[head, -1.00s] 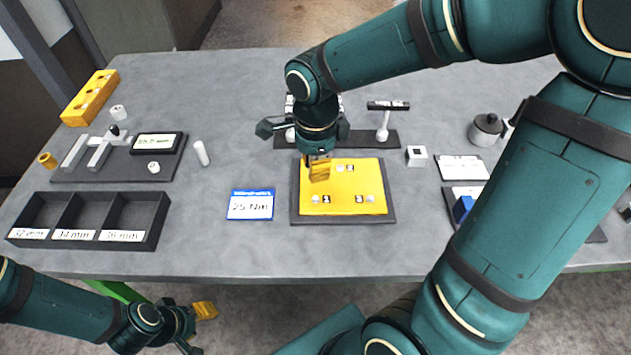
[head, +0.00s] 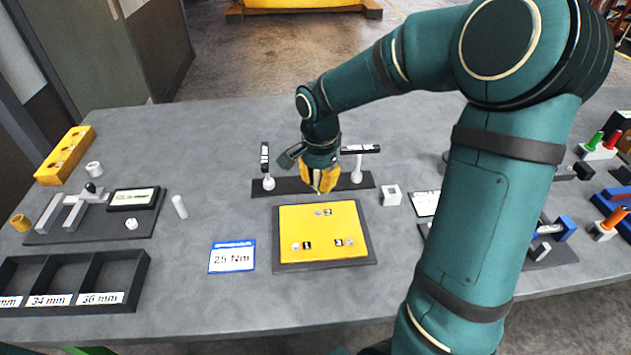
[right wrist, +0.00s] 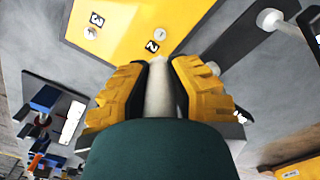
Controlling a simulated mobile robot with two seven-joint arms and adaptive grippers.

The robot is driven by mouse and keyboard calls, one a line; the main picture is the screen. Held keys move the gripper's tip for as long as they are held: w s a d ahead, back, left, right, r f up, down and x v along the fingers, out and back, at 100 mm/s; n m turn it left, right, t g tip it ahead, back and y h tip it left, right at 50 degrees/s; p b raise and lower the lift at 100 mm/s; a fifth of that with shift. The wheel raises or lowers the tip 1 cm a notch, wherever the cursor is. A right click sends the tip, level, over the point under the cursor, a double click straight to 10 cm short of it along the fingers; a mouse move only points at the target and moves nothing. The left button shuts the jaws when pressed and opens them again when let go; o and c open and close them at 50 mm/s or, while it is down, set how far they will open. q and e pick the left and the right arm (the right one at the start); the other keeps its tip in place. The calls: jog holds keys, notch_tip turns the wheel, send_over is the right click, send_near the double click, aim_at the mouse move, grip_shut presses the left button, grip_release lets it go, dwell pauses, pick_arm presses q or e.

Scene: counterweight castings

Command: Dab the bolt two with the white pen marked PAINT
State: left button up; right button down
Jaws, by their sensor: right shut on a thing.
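My right gripper (head: 320,186) is shut on a white pen, which shows between its yellow fingers in the right wrist view (right wrist: 158,88). No lettering on the pen can be read. Bolt two (head: 318,212) is a small pale head beside the label 2, near the back edge of the yellow plate (head: 315,230). The gripper is above and just behind bolt two, apart from it in the head view. Bolt two also shows in the right wrist view (right wrist: 160,34), beyond the pen's end. Whether the pen touches anything cannot be told. My left gripper is out of view.
Bolts one (head: 296,247) and three (head: 350,243) sit on the same plate. Behind it is a dark strip (head: 312,187) with white posts bearing black tags. A 25 Nm card (head: 232,257) and a small white cube (head: 391,195) lie either side.

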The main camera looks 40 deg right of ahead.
jog(key=shift+f+b, duration=1.15)
jog(key=shift+f, duration=0.3)
jog(key=shift+f+b, duration=0.9)
jog(key=shift+f, duration=0.3)
jog(key=shift+f+b, duration=0.3)
jog(key=shift+f, duration=0.15)
dwell(1.6)
jog(key=shift+r+p, duration=2.35)
jog(key=shift+r, duration=0.7)
